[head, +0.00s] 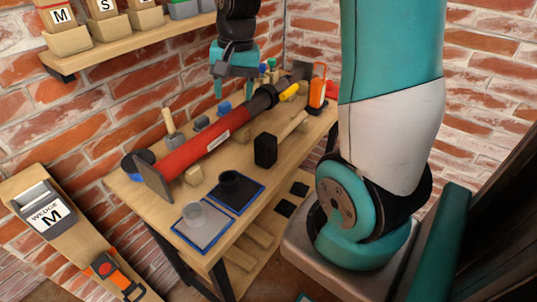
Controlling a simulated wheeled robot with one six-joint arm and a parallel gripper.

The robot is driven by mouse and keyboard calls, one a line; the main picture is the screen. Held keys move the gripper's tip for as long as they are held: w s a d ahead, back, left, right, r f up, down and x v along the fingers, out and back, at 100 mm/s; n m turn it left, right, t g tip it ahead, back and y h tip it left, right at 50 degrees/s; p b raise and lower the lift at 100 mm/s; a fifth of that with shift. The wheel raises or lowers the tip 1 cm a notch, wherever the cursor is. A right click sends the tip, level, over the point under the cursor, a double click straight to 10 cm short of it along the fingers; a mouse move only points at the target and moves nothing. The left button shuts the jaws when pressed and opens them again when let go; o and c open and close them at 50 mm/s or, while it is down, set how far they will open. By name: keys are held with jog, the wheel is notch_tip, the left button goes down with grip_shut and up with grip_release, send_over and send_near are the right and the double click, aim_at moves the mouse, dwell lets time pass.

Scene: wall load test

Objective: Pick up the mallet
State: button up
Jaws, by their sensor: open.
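The mallet lies on the wooden workbench (150,198), with a black block head (265,150) facing the front and a pale wooden handle (293,126) running back to the right. My gripper (234,88) hangs above the back part of the bench, with its teal fingers apart and pointing down. It is behind and to the upper left of the mallet, clear of it. Nothing shows between the fingers.
A long red tube (195,150) with black fittings lies across the bench behind the mallet. A grey tray (205,232) and a black tray (229,186) sit in front. An orange tool (317,90) stands at the back right. A shelf (120,42) with lettered boxes hangs upper left.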

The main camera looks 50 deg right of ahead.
aim_at(278, 141)
jog(key=s+d+f+m+g+h+b, duration=0.1)
jog(key=d+f+m, duration=0.25)
jog(key=d, duration=0.45)
jog(key=s+d+f+m, duration=0.1)
jog(key=d+f+m, duration=0.25)
jog(key=d, duration=0.35)
jog(key=shift+m, duration=0.4)
notch_tip(278, 141, down, 11)
jog(key=shift+w+d+r+p, duration=0.1)
jog(key=shift+w+r+p, duration=0.05)
jog(key=shift+p, duration=0.3)
jog(key=shift+w+a+f+p, duration=0.1)
jog(key=shift+f+p, duration=0.3)
jog(key=shift+f, duration=1.05)
jog(key=shift+w+a+f+p, duration=0.1)
jog(key=shift+f+p, duration=0.25)
jog(key=shift+f, duration=1.1)
grip_shut()
jog(key=shift+r, duration=0.15)
notch_tip(278, 141, up, 20)
jog(key=b, duration=0.1)
jog(key=shift+b, duration=0.4)
